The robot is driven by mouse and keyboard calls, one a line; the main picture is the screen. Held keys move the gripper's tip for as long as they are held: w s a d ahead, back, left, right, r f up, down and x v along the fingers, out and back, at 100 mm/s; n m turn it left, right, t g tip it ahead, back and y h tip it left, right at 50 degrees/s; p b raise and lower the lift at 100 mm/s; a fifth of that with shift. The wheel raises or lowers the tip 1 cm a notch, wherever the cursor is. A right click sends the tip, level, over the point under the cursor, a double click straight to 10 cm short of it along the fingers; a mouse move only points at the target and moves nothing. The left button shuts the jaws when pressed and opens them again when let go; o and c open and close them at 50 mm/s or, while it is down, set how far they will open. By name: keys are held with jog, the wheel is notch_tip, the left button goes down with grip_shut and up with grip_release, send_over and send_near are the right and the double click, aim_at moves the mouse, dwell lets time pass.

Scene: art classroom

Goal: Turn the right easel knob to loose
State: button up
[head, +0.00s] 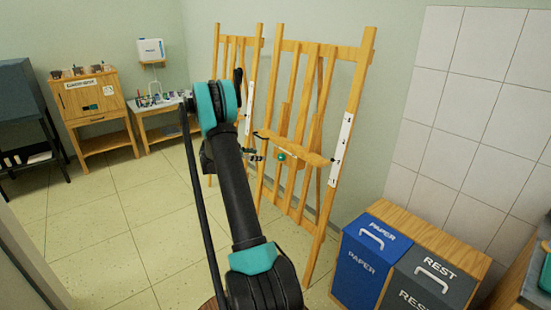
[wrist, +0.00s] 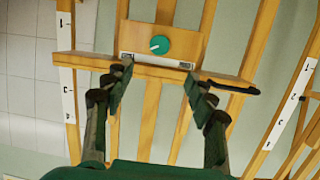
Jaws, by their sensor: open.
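The right easel (head: 367,50) is wooden and stands against the wall, with a white numbered strip on its right leg. Its round green knob (head: 281,157) sits on the middle of its crossbar. In the wrist view, which looks turned over, the knob (wrist: 160,44) has a white pointer mark aimed at the picture's left and slightly down. A pale label plate (wrist: 156,60) lies beside it, its writing unreadable. My gripper (wrist: 157,75) is open and empty, its two fingers spread to either side below the knob in the picture, apart from it. In the head view my arm partly hides the gripper.
A second easel (head: 240,40) stands close at the left. A dark handle-like piece (wrist: 232,88) sits near the crossbar's end. Blue PAPER (head: 362,262) and grey REST (head: 425,285) bins stand at the right front. A wooden cabinet (head: 97,105) stands at the back left; the floor between is clear.

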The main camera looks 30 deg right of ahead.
aim_at(280, 157)
jog(key=x, duration=1.4)
jog(key=shift+d+f, duration=0.15)
jog(key=shift+d, duration=0.05)
jog(key=c, duration=1.2)
